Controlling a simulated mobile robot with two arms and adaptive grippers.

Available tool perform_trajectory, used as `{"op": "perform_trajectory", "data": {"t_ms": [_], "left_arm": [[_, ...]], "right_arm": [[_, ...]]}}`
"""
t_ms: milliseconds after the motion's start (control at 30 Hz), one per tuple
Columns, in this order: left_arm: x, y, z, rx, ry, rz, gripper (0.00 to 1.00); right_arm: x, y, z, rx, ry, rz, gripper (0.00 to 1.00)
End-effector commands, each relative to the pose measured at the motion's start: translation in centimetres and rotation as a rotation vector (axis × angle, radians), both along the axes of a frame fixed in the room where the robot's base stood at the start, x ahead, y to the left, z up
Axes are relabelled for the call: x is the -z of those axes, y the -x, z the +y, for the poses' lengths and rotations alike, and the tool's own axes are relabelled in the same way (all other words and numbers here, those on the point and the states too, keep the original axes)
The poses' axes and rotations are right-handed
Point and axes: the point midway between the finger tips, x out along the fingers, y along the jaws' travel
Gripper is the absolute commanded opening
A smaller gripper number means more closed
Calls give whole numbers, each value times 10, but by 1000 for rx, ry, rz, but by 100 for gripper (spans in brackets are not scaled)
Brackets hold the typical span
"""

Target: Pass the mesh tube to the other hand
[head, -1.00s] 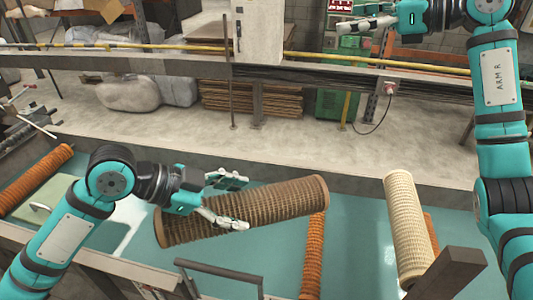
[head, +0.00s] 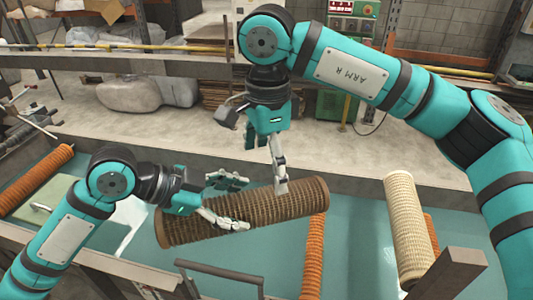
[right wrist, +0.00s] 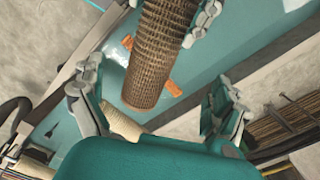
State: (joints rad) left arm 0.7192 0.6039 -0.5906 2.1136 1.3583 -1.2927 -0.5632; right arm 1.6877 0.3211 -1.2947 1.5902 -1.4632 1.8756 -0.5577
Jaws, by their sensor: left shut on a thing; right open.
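The brown mesh tube (head: 304,201) lies nearly level, its right end slightly higher, in front of me in the head view. My left gripper (head: 236,203) is shut on it left of its middle. My right gripper (head: 267,165) comes from above, open, one finger overlapping the tube right of its middle. In the right wrist view the tube (right wrist: 158,45) runs down from the top, its end between the open fingers of my right gripper (right wrist: 155,105). I cannot tell whether these fingers touch it. Part of my left gripper shows beside the tube there.
A cream mesh tube (head: 406,222) lies at the right, with an orange one (head: 432,232) partly behind it. More orange tubes lie below the held tube (head: 313,258) and at the far left (head: 36,178). A dark rail (head: 220,272) stands at the front. A grey ledge (head: 350,165) runs behind.

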Motion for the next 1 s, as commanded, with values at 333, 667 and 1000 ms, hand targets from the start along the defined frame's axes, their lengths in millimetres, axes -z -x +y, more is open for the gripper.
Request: {"op": "perform_trajectory", "data": {"t_ms": [333, 667, 1000], "left_arm": [[-1, 0, 0, 0, 3, -2, 13], [-1, 0, 0, 0, 3, -2, 13], [-1, 0, 0, 0, 2, -2, 13]], "right_arm": [[65, 0, 0, 1, -3, 4, 100], [105, -2, 1, 2, -4, 2, 100], [110, -2, 1, 2, -4, 0, 100]]}}
